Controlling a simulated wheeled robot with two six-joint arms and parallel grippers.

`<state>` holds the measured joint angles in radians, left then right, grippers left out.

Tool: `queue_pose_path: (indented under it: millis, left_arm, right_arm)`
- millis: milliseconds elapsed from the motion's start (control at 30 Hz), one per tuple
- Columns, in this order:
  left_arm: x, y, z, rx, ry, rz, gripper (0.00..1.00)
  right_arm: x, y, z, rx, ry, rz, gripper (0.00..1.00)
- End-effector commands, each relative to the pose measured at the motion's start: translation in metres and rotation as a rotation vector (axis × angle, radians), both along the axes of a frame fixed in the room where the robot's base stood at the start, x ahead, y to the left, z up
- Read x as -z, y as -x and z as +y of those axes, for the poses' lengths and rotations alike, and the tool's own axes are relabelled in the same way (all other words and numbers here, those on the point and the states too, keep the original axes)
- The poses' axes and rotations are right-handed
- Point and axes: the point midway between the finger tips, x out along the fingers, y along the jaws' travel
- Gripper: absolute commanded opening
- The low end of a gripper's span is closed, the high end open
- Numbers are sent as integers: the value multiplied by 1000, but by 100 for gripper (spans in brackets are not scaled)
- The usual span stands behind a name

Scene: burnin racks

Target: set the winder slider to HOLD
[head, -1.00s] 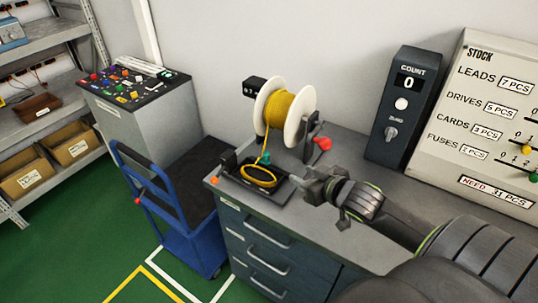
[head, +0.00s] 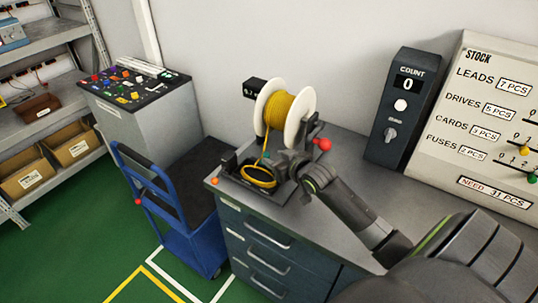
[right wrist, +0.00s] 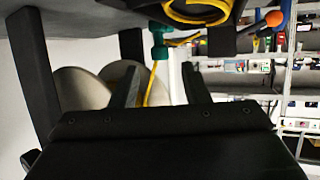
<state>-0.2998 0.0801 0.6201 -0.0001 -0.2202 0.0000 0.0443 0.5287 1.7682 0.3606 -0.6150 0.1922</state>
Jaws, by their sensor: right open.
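The winder shows in the head view as a white spool (head: 292,110) of yellow wire over a dark tray (head: 232,184) with a coil of yellow wire (head: 258,178). A small teal part (head: 265,156) sits on the wire above the coil. I cannot make out a slider or a HOLD label. My right gripper (head: 284,168) is at the tray's right side, by the coil. My left gripper is out of view.
A red knob (head: 322,144) is beside the spool, and an orange knob (head: 214,181) is at the bench's left corner. A COUNT box (head: 403,110) and STOCK board (head: 480,110) stand at the right. A blue cart (head: 180,230) stands left of the bench. The bench top's right part is clear.

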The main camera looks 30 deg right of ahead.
Motion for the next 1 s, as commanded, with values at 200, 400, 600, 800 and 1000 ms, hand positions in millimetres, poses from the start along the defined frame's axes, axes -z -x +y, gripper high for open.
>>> queue_pose_path:
  millis: [200, 400, 600, 800, 1000]
  left_arm:
    - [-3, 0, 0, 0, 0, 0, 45]
    - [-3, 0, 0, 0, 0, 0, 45]
    - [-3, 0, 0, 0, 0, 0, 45]
    - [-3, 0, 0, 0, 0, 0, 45]
    - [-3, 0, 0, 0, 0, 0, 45]
  right_arm:
    - [10, -26, 0, 1, -2, 0, 42]
    - [15, -37, 0, 0, -1, 0, 42]
    - [16, -39, 0, 0, 1, 0, 42]
    - [16, -39, 0, 0, 1, 0, 34]
    - [16, -38, 0, 0, 0, 0, 8]
